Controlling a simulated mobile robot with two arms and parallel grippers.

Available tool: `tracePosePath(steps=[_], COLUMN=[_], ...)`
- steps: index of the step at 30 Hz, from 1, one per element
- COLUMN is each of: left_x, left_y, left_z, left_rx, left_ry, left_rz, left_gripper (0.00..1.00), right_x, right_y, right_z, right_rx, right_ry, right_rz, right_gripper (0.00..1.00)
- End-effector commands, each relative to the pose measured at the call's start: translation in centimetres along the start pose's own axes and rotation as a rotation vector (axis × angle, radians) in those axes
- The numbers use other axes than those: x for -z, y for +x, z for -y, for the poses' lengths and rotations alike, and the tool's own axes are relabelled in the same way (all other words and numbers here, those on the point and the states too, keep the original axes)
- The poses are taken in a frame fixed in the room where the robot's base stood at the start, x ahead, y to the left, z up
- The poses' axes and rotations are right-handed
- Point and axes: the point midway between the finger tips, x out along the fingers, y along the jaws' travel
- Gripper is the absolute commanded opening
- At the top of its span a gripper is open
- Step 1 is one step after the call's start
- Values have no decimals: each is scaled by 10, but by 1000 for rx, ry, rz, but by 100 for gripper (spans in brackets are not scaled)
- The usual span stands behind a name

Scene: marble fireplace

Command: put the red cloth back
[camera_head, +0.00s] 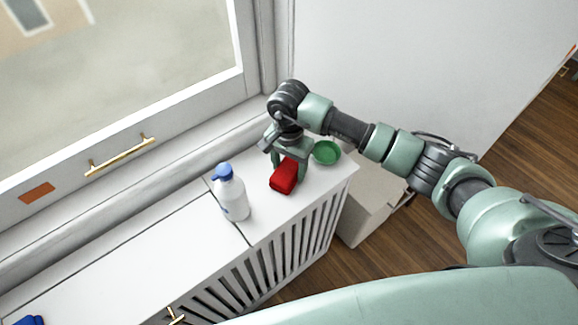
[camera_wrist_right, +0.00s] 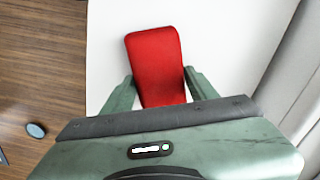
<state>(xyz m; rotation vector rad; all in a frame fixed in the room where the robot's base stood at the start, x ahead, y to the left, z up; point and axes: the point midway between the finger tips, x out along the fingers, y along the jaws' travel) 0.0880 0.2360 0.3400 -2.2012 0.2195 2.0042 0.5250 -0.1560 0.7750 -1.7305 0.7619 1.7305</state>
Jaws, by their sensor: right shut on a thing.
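The red cloth (camera_head: 284,177) is a small folded block at the right end of the white cabinet top below the window. My right gripper (camera_head: 289,158) points down over it and is shut on it. In the right wrist view the red cloth (camera_wrist_right: 155,62) sits between the two fingers of my right gripper (camera_wrist_right: 160,88) and sticks out past them. I cannot tell whether the cloth touches the cabinet top. My left gripper is not in view.
A green bowl (camera_head: 326,152) stands just right of the cloth. A white bottle with a blue cap (camera_head: 232,195) stands to its left. A blue thing (camera_head: 30,321) lies at the far left front. The white cabinet top (camera_head: 120,255) is clear left of the bottle. A pale box (camera_head: 365,200) stands beside the cabinet.

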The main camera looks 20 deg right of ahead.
Motion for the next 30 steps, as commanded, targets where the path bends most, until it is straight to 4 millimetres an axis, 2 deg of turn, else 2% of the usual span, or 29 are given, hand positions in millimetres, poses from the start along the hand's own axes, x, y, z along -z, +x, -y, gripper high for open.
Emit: tracePosePath(steps=[2,3,5,14,17,19,30], left_x=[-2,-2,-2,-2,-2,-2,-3], left_y=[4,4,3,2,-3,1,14], left_z=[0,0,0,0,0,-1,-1], left_rx=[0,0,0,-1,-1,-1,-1], left_ry=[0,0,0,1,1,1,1], left_rz=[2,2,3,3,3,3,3], left_gripper=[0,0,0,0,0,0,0], right_x=[0,0,0,0,0,1,1], right_y=[4,3,2,2,-3,-8,-85], right_z=[0,0,0,0,0,1,1], right_rx=[0,0,0,0,0,2,4], right_ry=[0,0,0,0,0,0,0], right_rz=[0,0,0,0,1,-1,-3], right_gripper=[26,64,80,80,80,80,80])
